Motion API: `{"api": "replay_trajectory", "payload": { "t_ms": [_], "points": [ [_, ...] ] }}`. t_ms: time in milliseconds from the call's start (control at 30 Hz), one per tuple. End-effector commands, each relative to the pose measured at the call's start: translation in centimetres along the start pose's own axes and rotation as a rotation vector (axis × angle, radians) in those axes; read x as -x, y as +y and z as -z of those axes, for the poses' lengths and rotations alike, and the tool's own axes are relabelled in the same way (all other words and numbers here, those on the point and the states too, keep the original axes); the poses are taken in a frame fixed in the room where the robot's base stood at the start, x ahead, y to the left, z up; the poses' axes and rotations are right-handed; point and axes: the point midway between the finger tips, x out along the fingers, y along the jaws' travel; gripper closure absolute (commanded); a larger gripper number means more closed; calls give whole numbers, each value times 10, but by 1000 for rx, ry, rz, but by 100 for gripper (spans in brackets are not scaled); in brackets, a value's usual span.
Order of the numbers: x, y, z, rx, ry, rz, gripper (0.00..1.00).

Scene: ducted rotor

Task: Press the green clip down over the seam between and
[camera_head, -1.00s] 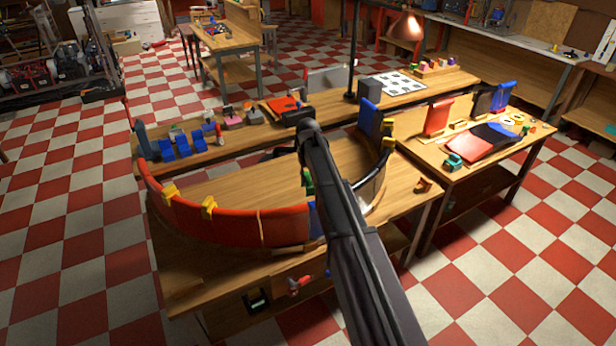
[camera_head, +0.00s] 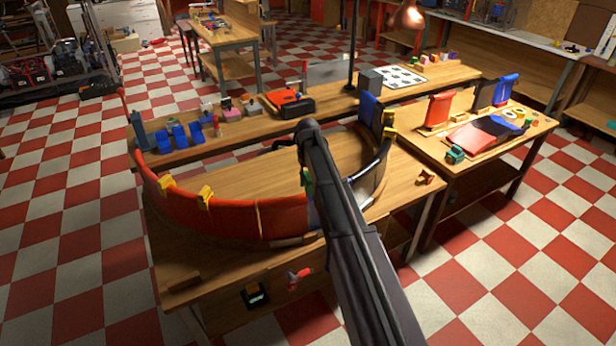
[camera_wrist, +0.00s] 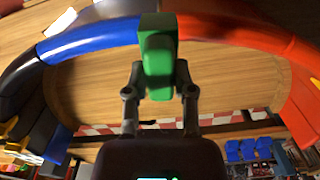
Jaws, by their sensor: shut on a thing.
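In the wrist view my gripper (camera_wrist: 160,92) is shut on the green clip (camera_wrist: 157,62), a small blocky piece held upright between the two fingers. Behind the clip's upper part, a blue curved panel (camera_wrist: 88,40) comes in from the left and a red curved panel (camera_wrist: 232,30) from the right. The clip covers the place where they meet, so I cannot tell whether it touches them. In the head view a sliver of the green clip (camera_head: 308,181) shows beside my dark arm, which hides most of my gripper. The red panel (camera_head: 230,220) curves along the bench's near side.
Two yellow clips (camera_head: 205,196) sit on the ring's red left part. A blue upright piece (camera_head: 369,108) and another yellow clip stand at its far right. The wooden bench top (camera_head: 250,175) inside the ring is clear.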

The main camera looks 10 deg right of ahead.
Motion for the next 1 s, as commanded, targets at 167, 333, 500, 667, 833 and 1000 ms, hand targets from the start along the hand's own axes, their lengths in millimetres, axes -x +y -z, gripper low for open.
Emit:
{"api": "replay_trajectory", "payload": {
  "t_ms": [167,333,500,667,833,1000],
  "points": [
    [-13,0,0,0,0,0,100],
    [-23,1,0,-1,0,0,100],
    [-32,1,0,-1,0,0,100],
    [-39,1,0,-1,0,0,100],
    [-43,2,0,-2,0,0,100],
    [-44,2,0,-3,0,0,100]
  ]
}}
